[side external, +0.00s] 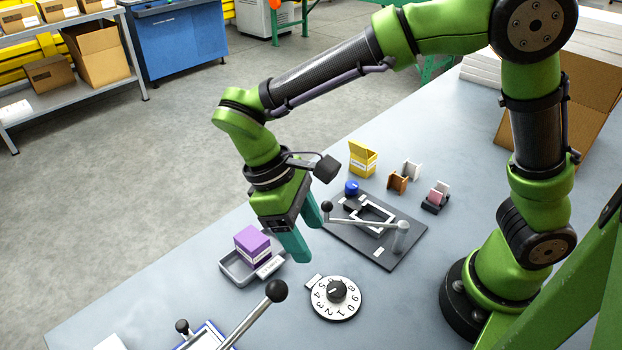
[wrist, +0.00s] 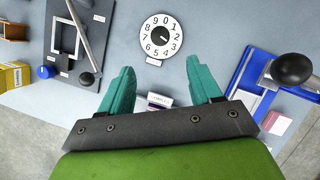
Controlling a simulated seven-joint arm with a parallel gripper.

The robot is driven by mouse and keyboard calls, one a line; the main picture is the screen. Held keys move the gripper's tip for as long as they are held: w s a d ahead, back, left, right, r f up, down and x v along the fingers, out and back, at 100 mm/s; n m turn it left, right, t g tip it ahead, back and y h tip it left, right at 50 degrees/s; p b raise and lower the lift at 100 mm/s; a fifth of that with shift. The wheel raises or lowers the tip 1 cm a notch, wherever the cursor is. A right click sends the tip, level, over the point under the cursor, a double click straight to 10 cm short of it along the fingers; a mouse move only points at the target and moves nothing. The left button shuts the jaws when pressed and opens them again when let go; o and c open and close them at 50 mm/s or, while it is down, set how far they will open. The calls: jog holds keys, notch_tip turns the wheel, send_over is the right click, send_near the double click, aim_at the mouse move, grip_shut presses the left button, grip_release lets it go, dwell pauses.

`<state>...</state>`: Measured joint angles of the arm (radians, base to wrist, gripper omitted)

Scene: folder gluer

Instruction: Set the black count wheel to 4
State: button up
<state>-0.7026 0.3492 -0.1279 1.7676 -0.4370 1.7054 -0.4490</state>
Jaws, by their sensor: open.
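The count wheel (side external: 336,299) is a white dial with digits around its rim and a black knob (side external: 337,290) at its centre. It lies flat on the bench near the front. In the wrist view the wheel (wrist: 161,50) is at top centre, its knob carrying a small light mark that seems to point to the lower right. A small white tag (wrist: 153,61) sits beside the rim near the 5. My gripper (side external: 305,240) is open and empty, pointing down, above and behind the wheel. In the wrist view my gripper's fingers (wrist: 158,75) are below the dial, apart from it.
A purple box (side external: 252,244) sits in a grey tray (side external: 234,269) left of the wheel. A black plate (side external: 345,236) with a lever and blue knob (side external: 351,187) is behind it. A black ball-ended lever (side external: 276,291) rises at front left. Bench right of the wheel is clear.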

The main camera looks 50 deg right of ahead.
aim_at(336, 288)
jog(key=x, duration=1.3)
jog(key=shift+s+f, duration=0.15)
jog(key=shift+f, duration=0.15)
jog(key=shift+c, duration=0.2)
jog(key=c, duration=1)
jog(key=shift+d+m, duration=0.1)
jog(key=shift+m, duration=0.2)
jog(key=m+y, duration=0.1)
jog(key=m, duration=0.1)
jog(key=shift+m, duration=0.3)
jog(key=shift+d+m+y, duration=0.15)
jog(key=shift+m+y, duration=0.65)
jog(key=shift+m, duration=1)
